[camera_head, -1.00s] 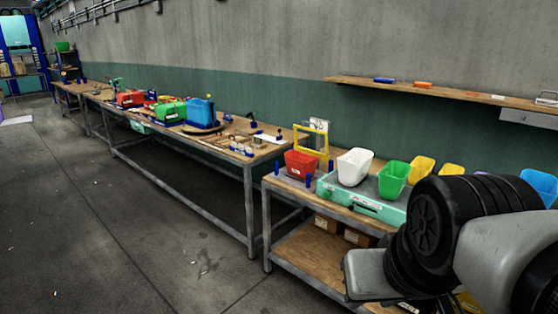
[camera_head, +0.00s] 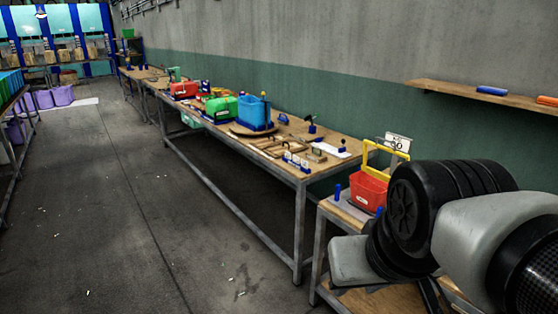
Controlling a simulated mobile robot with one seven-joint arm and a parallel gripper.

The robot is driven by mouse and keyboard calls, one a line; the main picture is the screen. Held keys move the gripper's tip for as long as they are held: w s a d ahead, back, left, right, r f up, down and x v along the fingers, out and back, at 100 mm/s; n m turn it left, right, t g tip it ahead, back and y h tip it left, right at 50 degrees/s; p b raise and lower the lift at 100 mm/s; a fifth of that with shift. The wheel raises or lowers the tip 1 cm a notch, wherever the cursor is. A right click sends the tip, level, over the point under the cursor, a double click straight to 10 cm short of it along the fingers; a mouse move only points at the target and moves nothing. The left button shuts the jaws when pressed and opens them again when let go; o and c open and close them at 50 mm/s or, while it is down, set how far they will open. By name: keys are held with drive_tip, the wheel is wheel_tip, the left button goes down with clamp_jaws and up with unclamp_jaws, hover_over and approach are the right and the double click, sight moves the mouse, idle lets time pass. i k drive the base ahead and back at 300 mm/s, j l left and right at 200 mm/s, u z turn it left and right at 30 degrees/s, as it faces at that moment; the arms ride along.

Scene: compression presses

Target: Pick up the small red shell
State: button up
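Two red things show, and I cannot tell which one is the small red shell. A red open container (camera_head: 368,190) stands on the near table at the right, by a yellow frame (camera_head: 392,155), partly covered by my arm. A red case-like thing (camera_head: 183,90) sits on the long workbench further back, left of a green one (camera_head: 222,108) and a blue one (camera_head: 255,113). My arm fills the lower right, but its gripper fingers do not show.
The long workbench (camera_head: 322,152) runs along the wall, with wooden pieces and small blue parts on it. A wall shelf (camera_head: 470,95) holds a blue and an orange item. Open grey floor (camera_head: 95,210) lies to the left. Purple bins (camera_head: 62,95) stand far back.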

sight(369, 196)
drive_tip(key=i+u, duration=0.35)
drive_tip(key=i, duration=0.4)
drive_tip(key=i+l+u, duration=0.1)
drive_tip(key=i+u, duration=0.25)
drive_tip(key=i, duration=0.4)
drive_tip(key=i+z, duration=0.45)
drive_tip(key=i+j+z, duration=0.1)
drive_tip(key=z, duration=0.35)
drive_tip(key=i+j+z, duration=0.3)
drive_tip(key=z, duration=0.15)
drive_tip(key=i+z, duration=0.2)
drive_tip(key=z, duration=0.2)
drive_tip(key=i+j+z, duration=0.15)
drive_tip(key=z, duration=0.25)
drive_tip(key=i+j+z, duration=0.2)
drive_tip(key=z, duration=0.25)
